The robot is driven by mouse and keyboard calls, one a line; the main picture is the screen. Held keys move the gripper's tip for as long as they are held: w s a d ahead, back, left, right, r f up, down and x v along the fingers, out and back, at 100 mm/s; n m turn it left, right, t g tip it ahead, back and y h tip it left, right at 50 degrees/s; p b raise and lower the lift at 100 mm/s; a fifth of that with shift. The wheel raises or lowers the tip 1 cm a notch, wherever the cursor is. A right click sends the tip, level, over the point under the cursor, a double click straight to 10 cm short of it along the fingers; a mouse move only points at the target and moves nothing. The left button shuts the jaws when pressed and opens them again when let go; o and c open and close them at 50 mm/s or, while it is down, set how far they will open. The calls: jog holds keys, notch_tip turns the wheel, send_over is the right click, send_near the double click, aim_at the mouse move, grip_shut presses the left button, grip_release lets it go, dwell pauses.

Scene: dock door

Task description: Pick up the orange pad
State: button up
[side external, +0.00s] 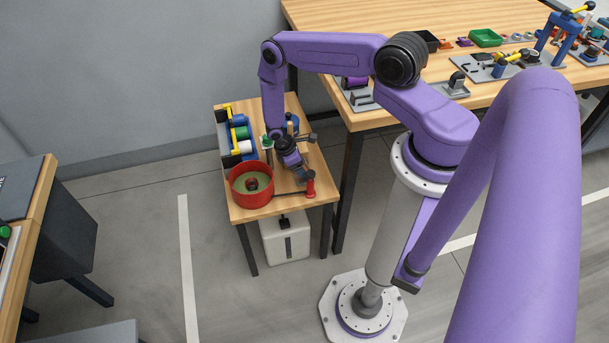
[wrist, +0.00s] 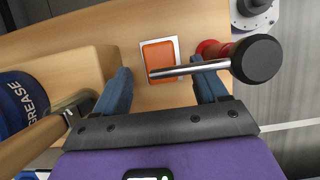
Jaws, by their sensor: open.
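The orange pad (wrist: 158,54) is a flat orange square in a pale square frame on the wooden tabletop. It shows in the wrist view, just beyond and between my fingertips. My gripper (wrist: 163,71) is open, its two blue fingers apart with no object gripped. A metal rod (wrist: 190,69) crosses the view between the fingers and overlaps the pad's lower edge. In the side view my gripper (side external: 297,172) points down over the small wooden table, and I cannot make out the pad there.
The rod ends in a black knob (wrist: 256,58) beside the right finger, with a red part (wrist: 211,48) behind it. A blue grease can (wrist: 22,98) stands at the left. A red round bowl (side external: 251,196) and a caddy (side external: 224,140) share the small table (side external: 285,208).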

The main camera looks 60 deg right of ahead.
jog(key=shift+x, duration=1.25)
jog(key=c, duration=1.1)
jog(key=shift+r, duration=0.1)
